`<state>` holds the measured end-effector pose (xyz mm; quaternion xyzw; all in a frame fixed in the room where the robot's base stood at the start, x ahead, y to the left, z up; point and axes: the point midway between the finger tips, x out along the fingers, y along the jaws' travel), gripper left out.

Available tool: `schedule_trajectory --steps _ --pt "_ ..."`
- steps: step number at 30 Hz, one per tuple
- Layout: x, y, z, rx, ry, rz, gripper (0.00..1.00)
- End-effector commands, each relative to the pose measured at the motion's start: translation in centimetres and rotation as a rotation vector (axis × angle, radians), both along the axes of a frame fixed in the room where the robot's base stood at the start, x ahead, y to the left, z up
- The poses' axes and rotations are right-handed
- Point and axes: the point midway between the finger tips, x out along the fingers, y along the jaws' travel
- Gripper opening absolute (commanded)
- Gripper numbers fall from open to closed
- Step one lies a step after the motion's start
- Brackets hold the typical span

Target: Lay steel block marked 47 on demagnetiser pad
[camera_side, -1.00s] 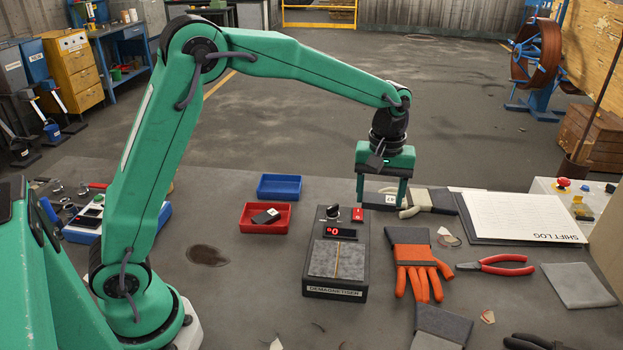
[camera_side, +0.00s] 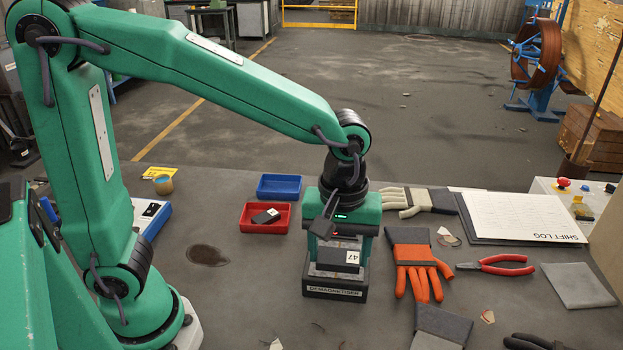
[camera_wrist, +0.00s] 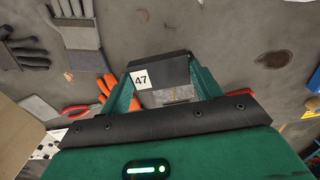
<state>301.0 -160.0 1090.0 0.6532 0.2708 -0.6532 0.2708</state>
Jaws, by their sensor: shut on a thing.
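The dark steel block (camera_side: 334,257) carries a white label reading 47. My gripper (camera_side: 339,257) is shut on it, with one finger at each end. The demagnetiser (camera_side: 306,285) stands directly below, and part of its grey pad (camera_side: 338,273) shows under the block. I cannot tell whether the block touches the pad or hangs just above it. In the wrist view the block (camera_wrist: 168,72) sits between the fingers, label to the left, with some pad (camera_wrist: 170,95) visible. My gripper hides the demagnetiser's knob and display.
A red tray (camera_side: 247,225) holding another dark block (camera_side: 266,216) and a blue tray (camera_side: 279,187) lie behind to the left. Gloves, including an orange one (camera_side: 417,275), and red pliers (camera_side: 497,264) lie to the right. The bench at front left is mostly clear.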

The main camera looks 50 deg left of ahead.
Motion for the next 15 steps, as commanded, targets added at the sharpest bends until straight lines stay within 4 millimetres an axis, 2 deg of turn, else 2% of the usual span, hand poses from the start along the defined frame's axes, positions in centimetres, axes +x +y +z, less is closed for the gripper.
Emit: schedule_trajectory --steps 8,15 --pt "0.5 0.5 -0.4 -0.001 -0.001 0.002 0.28" --pt "2.5 2.8 -2.2 0.001 0.002 0.005 0.28"
